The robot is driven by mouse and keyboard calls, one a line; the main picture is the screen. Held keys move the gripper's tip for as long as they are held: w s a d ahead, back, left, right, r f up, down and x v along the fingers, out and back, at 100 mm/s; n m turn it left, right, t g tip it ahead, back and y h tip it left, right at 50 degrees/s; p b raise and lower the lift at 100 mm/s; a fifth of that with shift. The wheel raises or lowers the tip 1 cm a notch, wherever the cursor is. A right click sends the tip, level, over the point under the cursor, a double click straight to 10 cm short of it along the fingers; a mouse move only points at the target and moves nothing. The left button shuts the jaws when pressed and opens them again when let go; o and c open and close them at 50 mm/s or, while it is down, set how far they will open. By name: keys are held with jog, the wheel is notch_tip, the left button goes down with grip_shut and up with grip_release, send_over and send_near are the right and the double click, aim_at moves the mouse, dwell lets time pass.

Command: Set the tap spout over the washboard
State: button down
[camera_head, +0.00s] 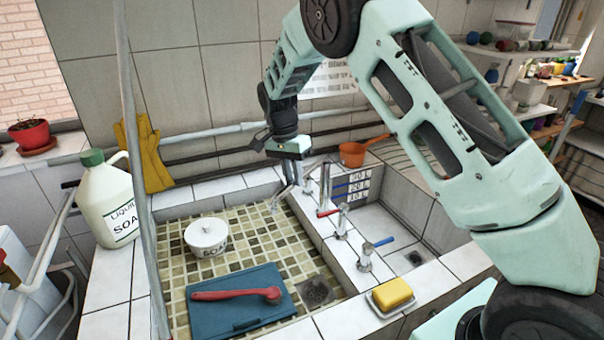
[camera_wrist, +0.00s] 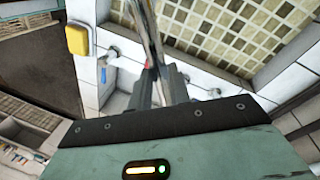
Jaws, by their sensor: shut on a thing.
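The grey metal tap spout (camera_head: 277,200) stands at the divider and slants left over the back of the tiled basin. My gripper (camera_head: 296,181) reaches down at the divider from above. In the wrist view, my gripper (camera_wrist: 158,85) is shut on the spout (camera_wrist: 149,35), which runs between its dark fingers. The blue washboard (camera_head: 226,311) lies flat at the front of the tiled basin, with a red brush (camera_head: 235,294) on it. The spout's end is behind and apart from the washboard.
Taps with red (camera_head: 327,212) and blue (camera_head: 380,242) handles line the divider. A yellow sponge (camera_head: 392,293) lies on the front edge, also in the wrist view (camera_wrist: 78,40). A soap jug (camera_head: 106,205) stands left.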

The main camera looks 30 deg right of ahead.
jog(key=shift+w+a, duration=0.1)
jog(key=shift+w, duration=0.25)
jog(key=c, duration=1.3)
grip_release()
jog(key=w+a+r+b, duration=0.1)
jog(key=w+r+b, duration=0.1)
jog(key=r, duration=1.5)
jog(key=shift+w+a, duration=0.25)
jog(key=shift+w, duration=0.3)
